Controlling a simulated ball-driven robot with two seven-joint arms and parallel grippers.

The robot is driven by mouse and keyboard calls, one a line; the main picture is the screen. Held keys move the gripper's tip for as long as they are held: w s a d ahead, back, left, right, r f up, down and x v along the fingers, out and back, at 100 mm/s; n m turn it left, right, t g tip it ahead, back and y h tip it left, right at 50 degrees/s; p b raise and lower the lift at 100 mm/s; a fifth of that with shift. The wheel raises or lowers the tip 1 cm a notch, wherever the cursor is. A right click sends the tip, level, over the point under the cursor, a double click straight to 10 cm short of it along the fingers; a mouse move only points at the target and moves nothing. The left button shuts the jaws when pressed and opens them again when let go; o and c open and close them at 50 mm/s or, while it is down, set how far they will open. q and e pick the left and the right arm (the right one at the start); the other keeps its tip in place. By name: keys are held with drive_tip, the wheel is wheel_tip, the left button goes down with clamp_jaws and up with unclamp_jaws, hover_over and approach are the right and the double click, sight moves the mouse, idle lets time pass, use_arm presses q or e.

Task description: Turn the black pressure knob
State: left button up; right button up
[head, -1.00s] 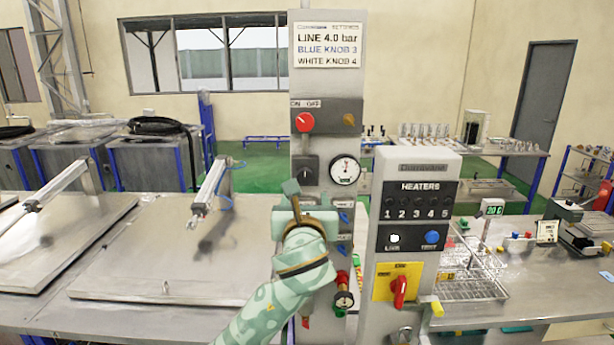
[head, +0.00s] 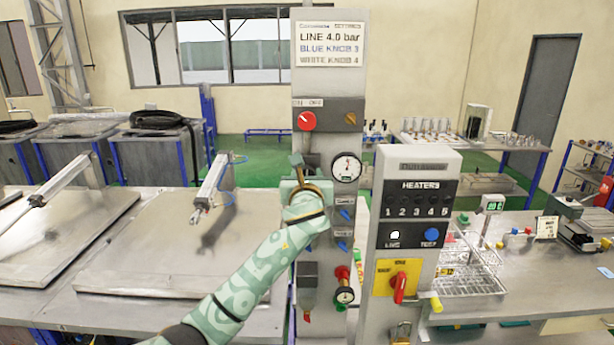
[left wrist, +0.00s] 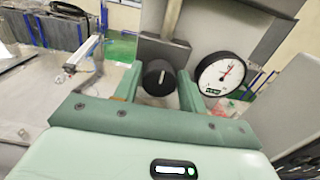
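The black pressure knob (left wrist: 158,77) shows in the left wrist view as a round dark knob with a pale line, on a grey block of the panel. My left gripper (left wrist: 159,88) is open, with one finger on each side of the knob; whether either touches it I cannot tell. In the head view my left gripper (head: 301,168) is in front of the knob's place on the column and hides most of it. The round white pressure gauge (head: 346,167) is just right of it, and it also shows in the left wrist view (left wrist: 223,74). My right gripper is not in view.
Above is a red ON/OFF knob (head: 306,121) and a settings sign (head: 330,45). Blue knobs (head: 345,214) sit below the gauge. A heater box (head: 418,200) stands close on the right. Metal lids (head: 190,245) lie on the left.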

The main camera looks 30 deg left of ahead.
use_arm(q)
drive_tip(key=c, duration=0.5)
drive_tip(key=shift+a+f+n+p, duration=0.1)
drive_tip(key=shift+n+p, duration=0.95)
drive_tip(key=shift+n, duration=1.9)
drive_tip(key=shift+a+n+p, duration=0.1)
drive_tip(key=shift+n+p, duration=0.9)
drive_tip(key=shift+n, duration=1.95)
drive_tip(key=o, duration=1)
